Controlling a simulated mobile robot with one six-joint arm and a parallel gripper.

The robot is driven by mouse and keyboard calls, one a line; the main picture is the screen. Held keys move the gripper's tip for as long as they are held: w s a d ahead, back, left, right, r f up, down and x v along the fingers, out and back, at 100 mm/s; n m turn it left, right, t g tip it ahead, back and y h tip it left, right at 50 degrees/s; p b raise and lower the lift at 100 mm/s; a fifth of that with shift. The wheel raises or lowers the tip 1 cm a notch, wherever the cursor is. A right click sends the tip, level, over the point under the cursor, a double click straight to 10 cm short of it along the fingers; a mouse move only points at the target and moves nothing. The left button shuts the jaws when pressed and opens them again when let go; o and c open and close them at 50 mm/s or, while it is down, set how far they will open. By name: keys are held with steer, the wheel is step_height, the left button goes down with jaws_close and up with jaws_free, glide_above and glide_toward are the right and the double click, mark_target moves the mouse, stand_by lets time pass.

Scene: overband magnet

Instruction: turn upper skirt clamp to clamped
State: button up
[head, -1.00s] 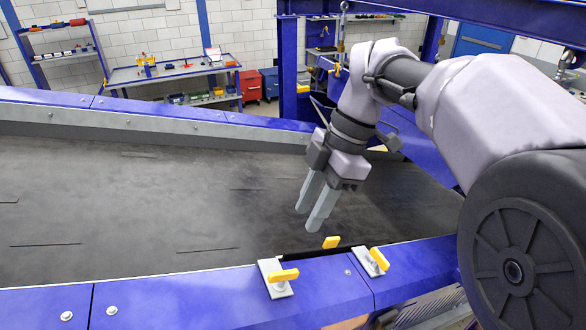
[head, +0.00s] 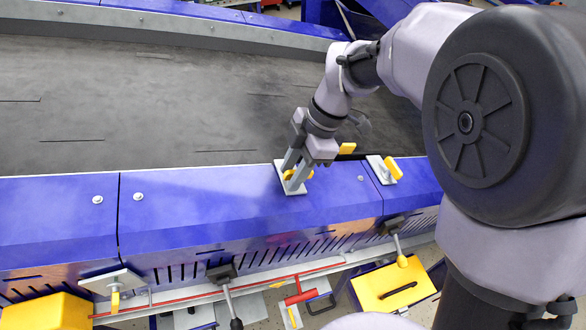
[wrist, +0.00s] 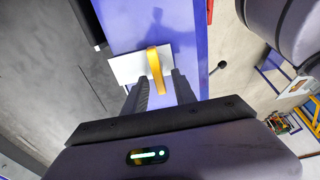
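A skirt clamp with a yellow handle (head: 308,175) on a white plate (head: 292,191) sits on top of the blue skirt beam (head: 230,205). My gripper (head: 293,171) is down at this handle, its fingers partly hiding it. In the wrist view the yellow handle (wrist: 156,72) runs lengthwise between the two open fingertips (wrist: 161,86), with the white plate (wrist: 127,68) behind it. A gap shows beside the handle, so the fingers do not appear closed on it. A second yellow clamp (head: 393,169) stands to the right on its own white plate.
Another yellow piece (head: 347,148) stands behind the beam between the clamps. The dark belt (head: 130,110) lies beyond. Below the beam's front are black-handled levers (head: 228,300), a red T-handle (head: 300,296) and a yellow box (head: 385,294).

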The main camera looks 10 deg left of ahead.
steer(key=shift+c, duration=0.2)
jaws_close()
steer(key=m+b, duration=0.1)
steer(key=m, duration=0.2)
steer(key=shift+w+a+f+b, duration=0.1)
steer(key=shift+w+b, duration=0.1)
steer(key=shift+b, duration=0.2)
steer(key=m, duration=0.1)
steer(key=m+b, duration=0.1)
steer(key=m, duration=0.1)
steer(key=shift+w+m+t, duration=0.25)
steer(key=shift+m+t, duration=0.05)
steer(key=m+b, duration=0.1)
steer(key=m, duration=0.4)
steer(key=shift+w+m+b, duration=0.3)
steer(key=shift+w+b, duration=0.1)
steer(key=m, duration=0.5)
steer(key=shift+w+d+f+m+t+b, duration=0.15)
steer(key=shift+w+d+m+t+b, duration=0.15)
steer(key=shift+d+b, duration=0.1)
